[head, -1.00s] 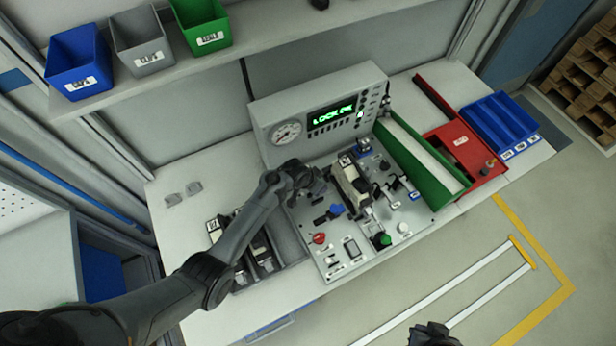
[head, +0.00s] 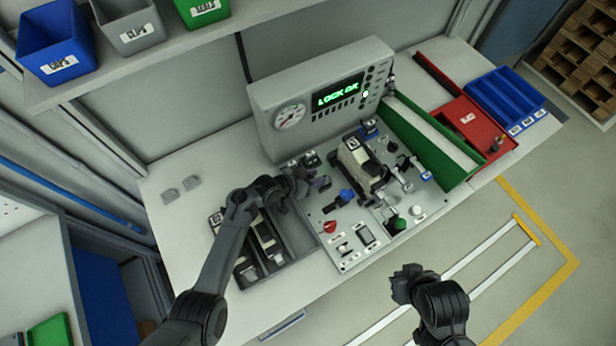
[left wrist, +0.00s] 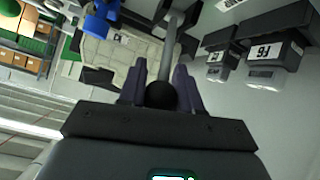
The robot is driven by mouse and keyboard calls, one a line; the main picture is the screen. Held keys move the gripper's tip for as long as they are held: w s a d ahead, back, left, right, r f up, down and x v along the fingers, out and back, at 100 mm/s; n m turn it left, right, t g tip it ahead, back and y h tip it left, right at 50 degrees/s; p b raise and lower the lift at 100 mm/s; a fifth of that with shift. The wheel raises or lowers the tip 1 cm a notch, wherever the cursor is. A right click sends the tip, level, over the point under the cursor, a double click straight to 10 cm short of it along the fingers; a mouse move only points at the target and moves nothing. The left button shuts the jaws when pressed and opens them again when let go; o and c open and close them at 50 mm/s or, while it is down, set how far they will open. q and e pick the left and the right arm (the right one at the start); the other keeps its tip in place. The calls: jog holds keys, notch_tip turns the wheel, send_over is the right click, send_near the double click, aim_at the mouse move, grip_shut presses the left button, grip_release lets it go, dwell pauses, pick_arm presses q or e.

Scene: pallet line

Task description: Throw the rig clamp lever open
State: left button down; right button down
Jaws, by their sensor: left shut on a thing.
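The clamp lever (left wrist: 169,50) shows in the left wrist view as a grey rod ending in a black ball knob (left wrist: 160,95). My left gripper (left wrist: 160,90) is shut on that knob, one finger on each side. In the head view my left gripper (head: 322,184) is at the left edge of the grey rig panel (head: 352,262), and its hand hides the lever there. The beige rig part (head: 356,160) sits to its right; it also shows in the left wrist view (left wrist: 112,58). My right gripper (head: 407,278) hangs in front of the bench, apart from everything; its fingers are unclear.
A console (head: 270,100) with a gauge and a green "LOCK OK" display stands behind the panel. A blue knob (head: 346,195), red knob (head: 330,227) and green knob (head: 399,223) are close by. A dark parts tray (head: 290,248) lies left. Green, red and blue bins (head: 508,100) stand right.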

pick_arm(q)
jog(key=c, duration=0.8)
grip_release()
jog(key=shift+f, duration=0.1)
notch_tip(320, 180, up, 4)
jog(key=shift+r, duration=0.2)
jog(key=shift+s+d+r+b, duration=0.1)
jog(key=shift+s+d+r, duration=0.95)
jog(key=shift+d, duration=0.6)
jog(key=shift+s+d+r+b, duration=0.1)
jog(key=shift+s+d+r, duration=1)
jog(key=shift+d, duration=0.55)
jog(key=shift+s+d+r+b, duration=0.1)
jog(key=shift+s+d+r, duration=0.95)
jog(key=shift+d, duration=0.6)
jog(key=shift+w+r, duration=0.15)
